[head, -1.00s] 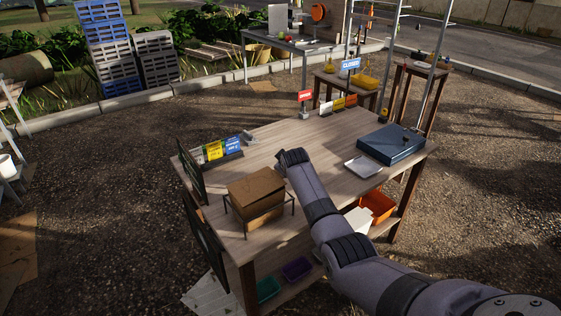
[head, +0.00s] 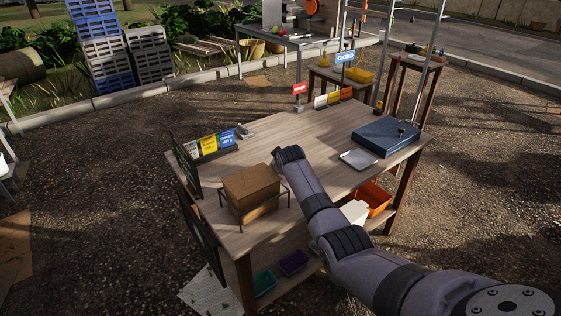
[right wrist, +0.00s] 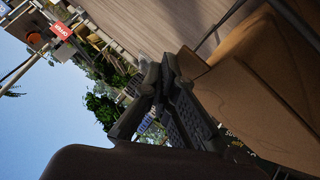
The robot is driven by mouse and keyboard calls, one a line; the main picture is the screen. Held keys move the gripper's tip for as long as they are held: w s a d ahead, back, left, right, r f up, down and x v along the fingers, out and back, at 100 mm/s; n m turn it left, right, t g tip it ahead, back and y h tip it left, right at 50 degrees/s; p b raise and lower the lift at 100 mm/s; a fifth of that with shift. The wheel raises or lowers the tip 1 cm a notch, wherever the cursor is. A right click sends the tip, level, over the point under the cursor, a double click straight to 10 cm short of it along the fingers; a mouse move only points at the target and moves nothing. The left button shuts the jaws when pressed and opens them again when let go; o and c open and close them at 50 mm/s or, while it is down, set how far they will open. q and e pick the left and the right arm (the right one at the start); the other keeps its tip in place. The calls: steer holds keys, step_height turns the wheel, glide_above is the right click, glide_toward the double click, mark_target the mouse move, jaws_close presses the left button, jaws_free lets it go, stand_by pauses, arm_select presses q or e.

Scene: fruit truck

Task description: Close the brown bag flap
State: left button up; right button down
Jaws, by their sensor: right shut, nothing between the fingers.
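The brown bag (head: 262,208) stands inside a thin dark wire frame at the near left of the wooden table. Its flap (head: 250,183) shows as a brown panel across the top. I cannot tell whether it lies fully flat. In the right wrist view the bag (right wrist: 262,95) fills the right side, very close. My right gripper (right wrist: 165,78) is shut and empty beside the bag; contact with it is unclear. In the head view my right arm ends just behind and right of the bag, with the fingers hidden. My left gripper is not in view.
The wooden table (head: 290,135) has clear room in its middle. A white tray (head: 358,160) and a blue case (head: 386,135) lie on its right. Price cards (head: 210,143) stand behind the bag. A red sign (head: 298,90) stands at the back edge.

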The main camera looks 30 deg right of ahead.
steer(key=shift+s+a+f+p, duration=0.1)
steer(key=shift+a+p, duration=0.25)
steer(key=shift+a, duration=0.4)
steer(key=shift+r+p, duration=0.4)
steer(key=shift+r, duration=0.05)
step_height(320, 180, up, 4)
steer(key=p, duration=0.3)
steer(key=shift+d+r+p, duration=0.1)
steer(key=shift+p, duration=0.25)
steer(key=shift+s+d+b, duration=0.1)
steer(key=shift+s+b, duration=0.25)
steer(key=shift+b, duration=0.1)
steer(key=s+r+b, duration=0.1)
steer(key=s+r, duration=0.5)
steer(key=shift+s+d, duration=0.15)
steer(key=shift+d, duration=0.1)
